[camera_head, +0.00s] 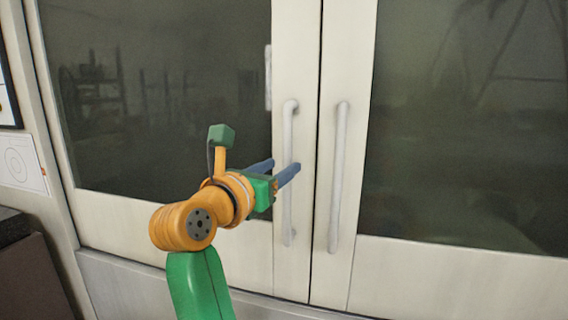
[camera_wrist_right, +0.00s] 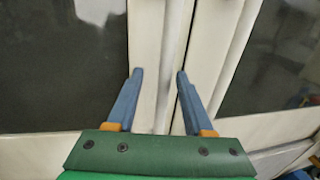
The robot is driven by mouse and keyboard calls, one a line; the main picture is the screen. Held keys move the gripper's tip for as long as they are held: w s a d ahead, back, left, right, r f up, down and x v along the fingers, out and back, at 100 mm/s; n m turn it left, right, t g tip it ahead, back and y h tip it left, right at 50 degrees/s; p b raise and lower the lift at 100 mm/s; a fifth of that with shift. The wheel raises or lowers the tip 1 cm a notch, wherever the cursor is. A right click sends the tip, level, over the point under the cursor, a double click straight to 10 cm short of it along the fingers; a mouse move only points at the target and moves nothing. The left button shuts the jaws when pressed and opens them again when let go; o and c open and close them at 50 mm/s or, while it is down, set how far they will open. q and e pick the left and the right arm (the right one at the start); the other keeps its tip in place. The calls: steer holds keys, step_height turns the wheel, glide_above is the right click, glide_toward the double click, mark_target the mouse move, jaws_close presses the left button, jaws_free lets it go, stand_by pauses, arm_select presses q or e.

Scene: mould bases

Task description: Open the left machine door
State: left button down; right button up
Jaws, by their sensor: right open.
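The left machine door (camera_head: 298,60) is a cream frame around a dark glass pane, and it stands closed against the right door. Its light vertical bar handle (camera_head: 288,130) is near the door's right edge. My right gripper (camera_head: 284,167) is open at about the handle's mid-height, with its blue fingers pointing at the door. In the wrist view the left handle (camera_wrist_right: 174,45) runs between the two open fingers (camera_wrist_right: 159,72). Whether a finger touches it I cannot tell. My left gripper is not in view.
The right machine door (camera_head: 362,130), also cream with dark glass, has its own bar handle (camera_head: 338,180) close to the right of the left one. A white sheet (camera_head: 20,163) is on the wall at far left. A dark brown surface (camera_head: 35,280) stands at lower left.

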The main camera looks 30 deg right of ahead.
steer(key=x, duration=0.2)
steer(key=shift+d, duration=0.4)
steer(key=shift+s, duration=0.15)
jaws_close()
steer(key=shift+r, duration=0.1)
stand_by(0.8)
